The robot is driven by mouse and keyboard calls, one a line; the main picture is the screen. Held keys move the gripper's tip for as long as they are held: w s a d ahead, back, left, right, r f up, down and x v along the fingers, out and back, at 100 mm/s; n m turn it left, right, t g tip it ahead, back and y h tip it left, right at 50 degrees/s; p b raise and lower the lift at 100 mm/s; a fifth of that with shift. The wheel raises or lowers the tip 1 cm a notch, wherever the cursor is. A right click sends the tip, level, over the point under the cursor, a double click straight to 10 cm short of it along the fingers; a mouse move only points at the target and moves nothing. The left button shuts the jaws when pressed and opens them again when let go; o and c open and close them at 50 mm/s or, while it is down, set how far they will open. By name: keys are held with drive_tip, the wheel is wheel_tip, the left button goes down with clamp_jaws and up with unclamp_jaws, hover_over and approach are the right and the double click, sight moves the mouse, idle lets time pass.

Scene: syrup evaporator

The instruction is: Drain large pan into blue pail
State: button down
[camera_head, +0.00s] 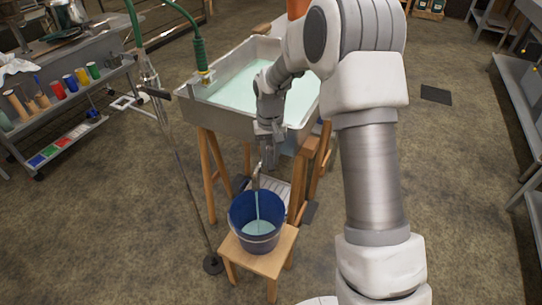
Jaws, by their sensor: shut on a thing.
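The large grey pan (197,112) stands on wooden legs and holds pale green liquid. My gripper (268,158) points down at the pan's near side, above the drain spout (256,178). It is shut on what looks like the drain valve handle, mostly hidden by the fingers. The blue pail (238,219) stands upright below the spout. A thin pale green stream (258,204) falls into it, and pale liquid covers its bottom.
The pail rests on a small wooden stool (252,263). A shelf cart (100,77) with colored jars is at left. Floor at the front left is clear.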

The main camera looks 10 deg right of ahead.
sight(270, 162)
drive_tip(key=c, duration=0.7)
unclamp_jaws()
wheel_tip(270, 162, up, 17)
drive_tip(key=p, duration=0.4)
drive_tip(key=shift+r, duration=0.2)
